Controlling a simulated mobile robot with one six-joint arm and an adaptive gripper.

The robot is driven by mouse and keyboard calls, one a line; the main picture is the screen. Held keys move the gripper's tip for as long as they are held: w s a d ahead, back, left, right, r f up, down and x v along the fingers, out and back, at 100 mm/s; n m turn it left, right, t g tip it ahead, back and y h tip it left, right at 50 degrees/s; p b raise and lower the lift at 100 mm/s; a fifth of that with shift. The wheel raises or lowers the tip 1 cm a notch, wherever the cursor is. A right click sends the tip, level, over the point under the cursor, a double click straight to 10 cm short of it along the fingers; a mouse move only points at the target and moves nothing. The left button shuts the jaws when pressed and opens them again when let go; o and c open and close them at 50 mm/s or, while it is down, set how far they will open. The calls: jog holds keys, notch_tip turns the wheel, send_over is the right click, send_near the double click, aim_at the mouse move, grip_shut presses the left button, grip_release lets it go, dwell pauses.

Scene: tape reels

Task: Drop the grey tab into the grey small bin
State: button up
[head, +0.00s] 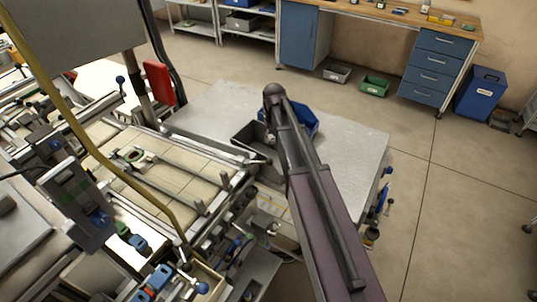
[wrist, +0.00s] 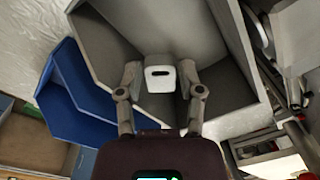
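The grey tab (wrist: 160,79), pale with a dark slot near its top, sits between the fingertips of my gripper (wrist: 160,80) in the wrist view. Both fingers meet its sides, so my gripper is shut on it. Behind it in the wrist view is the open grey small bin (wrist: 221,57), whose walls and inside fill the upper middle. The tab is seen against the bin's inside; its height over the bin floor cannot be told. In the head view the grey bin (head: 246,136) stands on the pale table, partly hidden by my arm, and the tab cannot be made out.
A blue bin (head: 305,118) stands beside the grey bin; it also shows at left in the wrist view (wrist: 75,90). The pale tabletop (head: 350,150) is clear to the right. A machine with rails (head: 165,160) lies to the left, close to the grey bin.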

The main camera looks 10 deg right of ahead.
jog(key=shift+o, duration=1.1)
jog(key=shift+r, duration=0.2)
notch_tip(320, 180, up, 6)
jog(key=p, duration=0.6)
jog(key=shift+f, duration=0.15)
jog(key=s+d+f+b, duration=0.1)
jog(key=s+d, duration=0.4)
jog(key=d, duration=0.3)
jog(key=s+d+f+b, duration=0.1)
jog(key=s+d, duration=0.3)
jog(key=d, duration=0.4)
jog(key=shift+s+d+f+b, duration=0.25)
jog(key=shift+s+f+b, duration=0.05)
jog(key=shift+s+f, duration=0.1)
jog(key=s+a+m, duration=0.2)
jog(key=s+a, duration=0.9)
jog(key=a, duration=0.4)
jog(key=shift+a, duration=0.4)
